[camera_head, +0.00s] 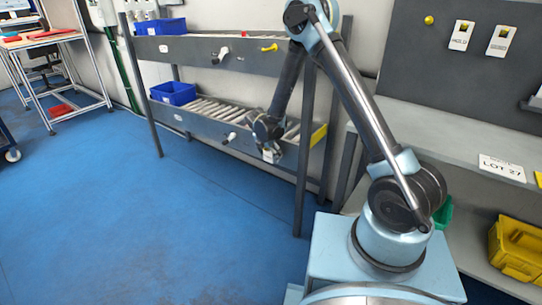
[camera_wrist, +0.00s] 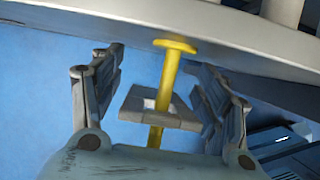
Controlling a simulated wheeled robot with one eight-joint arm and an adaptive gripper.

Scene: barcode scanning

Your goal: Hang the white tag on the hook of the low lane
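My gripper (camera_wrist: 158,75) is open around a yellow hook peg (camera_wrist: 158,128) at the side rail of the low lane (camera_head: 205,122). A small squarish tag (camera_wrist: 185,117), greyish in the wrist view, lies across the peg between my fingers. Gaps show beside the tag, so my fingers do not appear to clamp it. The peg's rounded yellow end is above the tag in the picture. I cannot tell for sure that the peg passes through the tag's opening. In the head view my gripper hangs by the low lane's rail, with the white tag (camera_head: 271,156) at its lower end.
A blue bin (camera_head: 173,93) stands on the low lane's rollers. The upper lane (camera_head: 185,48) has a yellow hook (camera_head: 270,48) and a white-tipped fitting (camera_head: 221,53). A rack post (camera_head: 304,170) is just right of my gripper. Open blue floor lies to the left.

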